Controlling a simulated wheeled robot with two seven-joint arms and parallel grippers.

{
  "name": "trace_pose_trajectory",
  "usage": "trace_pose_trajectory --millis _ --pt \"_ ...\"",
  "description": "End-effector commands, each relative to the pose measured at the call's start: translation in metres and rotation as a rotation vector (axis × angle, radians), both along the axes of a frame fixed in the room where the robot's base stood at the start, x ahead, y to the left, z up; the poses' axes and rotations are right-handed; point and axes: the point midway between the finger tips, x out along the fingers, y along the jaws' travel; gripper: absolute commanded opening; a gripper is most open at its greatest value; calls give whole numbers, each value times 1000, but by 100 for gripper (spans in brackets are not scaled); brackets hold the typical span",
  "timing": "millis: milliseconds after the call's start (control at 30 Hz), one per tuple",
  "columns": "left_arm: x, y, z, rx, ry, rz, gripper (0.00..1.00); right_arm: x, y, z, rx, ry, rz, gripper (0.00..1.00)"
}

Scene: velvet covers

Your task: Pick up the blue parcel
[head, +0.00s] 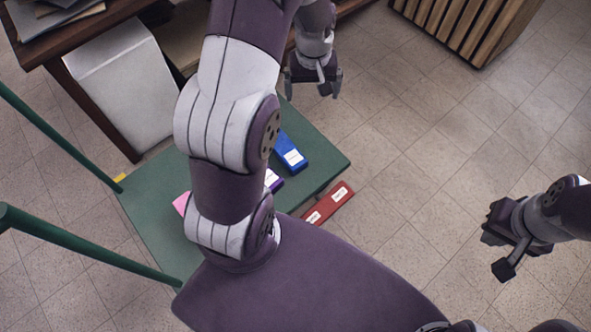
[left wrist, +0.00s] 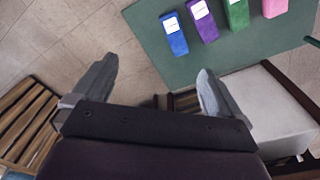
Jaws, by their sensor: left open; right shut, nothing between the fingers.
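The blue parcel (head: 288,146), a slim block with a white label, lies on the green platform of a cart (head: 323,155). It also shows in the left wrist view (left wrist: 174,38), at the left end of a row of parcels. My left gripper (head: 313,82) is open and empty, beyond the platform's far edge and apart from the parcel. Its two fingers show in the left wrist view (left wrist: 155,82) with nothing between them. My right gripper (head: 499,254) is shut and empty over the floor at the right. My left arm hides part of the platform.
Purple (left wrist: 203,24), green (left wrist: 237,14) and pink (left wrist: 274,8) parcels lie beside the blue one. A red block (head: 328,203) is at the platform's near right edge. Green rails (head: 90,245) stand at left. A dark table and white box (head: 122,85) are behind.

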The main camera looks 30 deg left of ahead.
Motion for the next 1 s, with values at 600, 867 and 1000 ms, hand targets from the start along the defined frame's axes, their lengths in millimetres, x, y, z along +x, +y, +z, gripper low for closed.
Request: trace_pose_trajectory --millis 600,867,1000 --pt "46 117 -332 -25 50 595 100 0 0 -242 0 -3 0 0" --pt "45 116 -389 -25 50 592 100 0 0 -279 0 -2 0 0" --pt "44 115 -404 -25 48 591 100 0 0 -292 0 -2 0 0"
